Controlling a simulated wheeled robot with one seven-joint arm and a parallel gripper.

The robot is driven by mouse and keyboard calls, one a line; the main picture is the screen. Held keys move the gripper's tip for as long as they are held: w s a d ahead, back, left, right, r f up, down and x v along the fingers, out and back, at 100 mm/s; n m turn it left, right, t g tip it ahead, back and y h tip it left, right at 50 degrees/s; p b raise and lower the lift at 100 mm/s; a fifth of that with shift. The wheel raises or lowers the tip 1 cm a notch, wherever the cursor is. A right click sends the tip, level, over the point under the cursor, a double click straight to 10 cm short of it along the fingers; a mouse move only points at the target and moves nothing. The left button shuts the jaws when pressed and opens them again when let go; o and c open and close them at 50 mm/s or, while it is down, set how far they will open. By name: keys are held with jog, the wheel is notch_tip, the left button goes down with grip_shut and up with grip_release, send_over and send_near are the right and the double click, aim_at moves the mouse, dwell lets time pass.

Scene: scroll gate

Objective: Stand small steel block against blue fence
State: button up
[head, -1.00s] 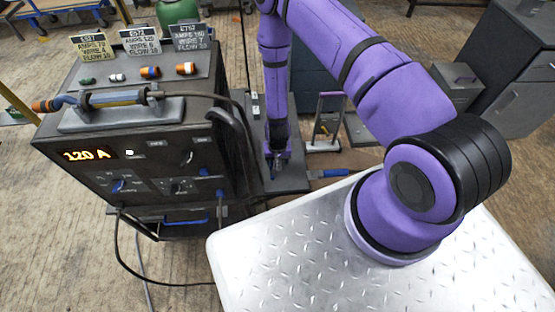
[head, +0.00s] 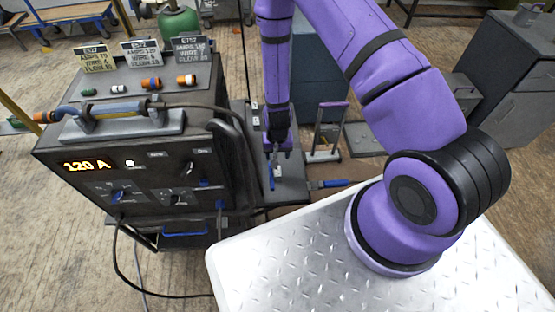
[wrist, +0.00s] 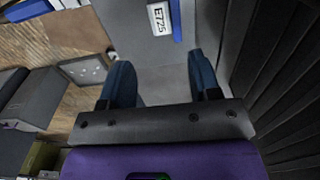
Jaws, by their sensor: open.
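My gripper (head: 277,148) points down over a dark grey plate (head: 294,190) beside the black welding machine in the head view. In the wrist view its two blue fingers (wrist: 161,80) stand apart, with nothing clearly held between them. A narrow upright blue piece (head: 271,181), possibly the blue fence, shows just below the gripper in the head view. A small pale piece (head: 278,172) beside it may be the small steel block; it is too small to be sure. In the wrist view a blue strip (wrist: 177,20) lies beside a label reading E725 (wrist: 160,17).
The welding machine (head: 150,190) stands close left of my gripper, with a cable looping at its side. A blue-handled tool (head: 328,184) lies to the right. A purple-handled frame (head: 326,130) stands behind it. My silver tread-plate top (head: 300,270) fills the front.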

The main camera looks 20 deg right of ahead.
jog(key=shift+r, duration=0.6)
jog(key=w+r+t, duration=0.1)
jog(key=w+r, duration=0.2)
jog(key=r, duration=0.6)
jog(key=w+r, duration=0.2)
jog(key=r, duration=0.7)
notch_tip(320, 180, up, 19)
jog(key=s+d+n+t+y, duration=0.1)
jog(key=s+d+n+t, duration=0.1)
jog(key=s, duration=0.1)
jog(key=s+d+r+t, duration=0.1)
jog(key=s+d+r, duration=0.1)
jog(key=s+r, duration=0.8)
jog(key=s+d+r+n+t+h, duration=0.1)
jog(key=s+d+r, duration=0.2)
jog(key=s+r, duration=0.7)
jog(key=s, duration=0.3)
jog(key=shift+n, duration=0.3)
